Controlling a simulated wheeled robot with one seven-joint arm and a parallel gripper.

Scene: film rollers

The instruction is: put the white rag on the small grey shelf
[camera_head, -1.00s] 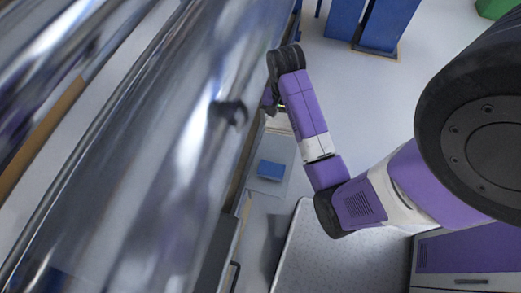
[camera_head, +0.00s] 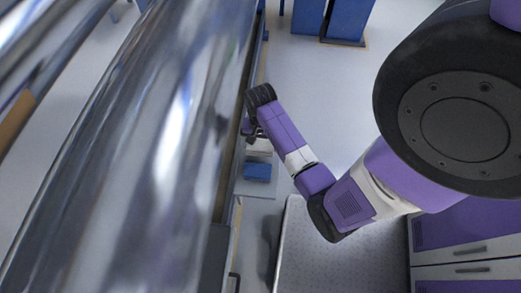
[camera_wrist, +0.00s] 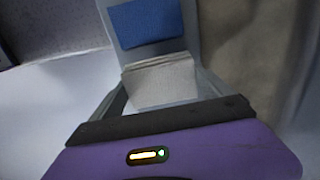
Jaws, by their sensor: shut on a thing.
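The white rag (camera_wrist: 160,82) is a pale, folded block in the middle of the wrist view. It also shows in the head view (camera_head: 260,148), just below my gripper (camera_head: 249,131). My gripper is shut on the white rag; its fingertips are hard to make out. The small grey shelf (camera_wrist: 188,18) shows around and behind the rag, and in the head view (camera_head: 262,190). I cannot tell whether the rag touches the shelf or hangs just above it.
A blue cloth or block (camera_wrist: 146,21) lies on the shelf just beyond the white rag; it also shows in the head view (camera_head: 257,172). A large shiny roller (camera_head: 150,150) fills the left, close to my gripper. Open floor (camera_head: 330,110) lies right.

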